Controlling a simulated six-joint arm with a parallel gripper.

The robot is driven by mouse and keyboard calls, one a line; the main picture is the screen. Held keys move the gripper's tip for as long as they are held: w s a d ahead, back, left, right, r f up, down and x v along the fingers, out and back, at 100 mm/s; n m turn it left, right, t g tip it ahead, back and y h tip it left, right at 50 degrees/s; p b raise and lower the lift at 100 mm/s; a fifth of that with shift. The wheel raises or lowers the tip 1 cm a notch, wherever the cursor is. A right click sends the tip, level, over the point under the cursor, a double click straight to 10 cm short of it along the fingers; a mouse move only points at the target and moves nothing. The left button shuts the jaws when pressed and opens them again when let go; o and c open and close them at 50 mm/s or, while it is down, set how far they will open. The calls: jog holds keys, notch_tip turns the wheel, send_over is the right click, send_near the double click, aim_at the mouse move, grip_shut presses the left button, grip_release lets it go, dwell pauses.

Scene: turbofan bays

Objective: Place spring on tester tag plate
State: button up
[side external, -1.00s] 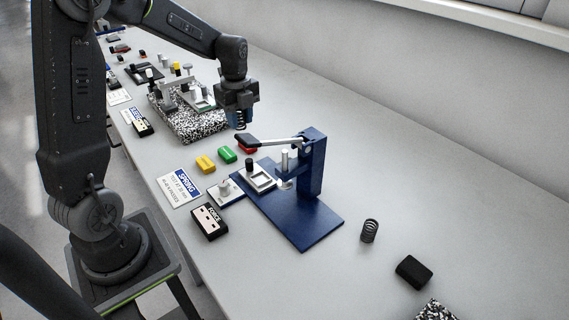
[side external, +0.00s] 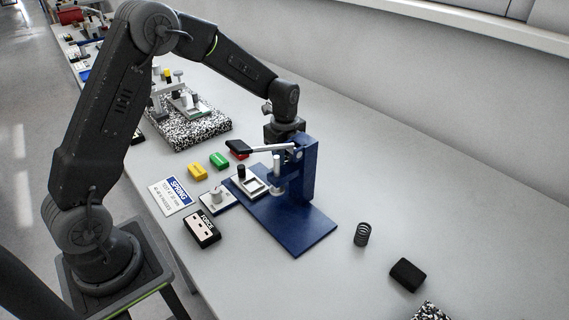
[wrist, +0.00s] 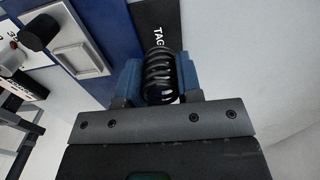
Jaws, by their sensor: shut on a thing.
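My gripper (wrist: 159,88) has blue fingers and is shut on a dark coil spring (wrist: 159,70), seen in the wrist view. In the side external view my gripper (side external: 283,131) is behind the blue tester (side external: 302,170); its fingertips and the held spring are hidden there. A black plate marked "TAG" (wrist: 155,18) shows at the top of the wrist view, just beyond the spring, beside the blue tester base (wrist: 110,22). I cannot tell how high the spring is above the plate. The tag plate is hidden in the side external view.
The tester's lever (side external: 265,148) is near my gripper. A second spring (side external: 362,235) stands right of the tester, with a black block (side external: 406,274) beyond it. The table behind the tester is clear.

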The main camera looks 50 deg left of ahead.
jog(key=shift+f, duration=1.7)
jog(key=shift+f, duration=0.15)
jog(key=o, duration=0.9)
jog(key=shift+o, duration=0.2)
notch_tip(320, 180, up, 12)
jog(key=shift+r, duration=0.15)
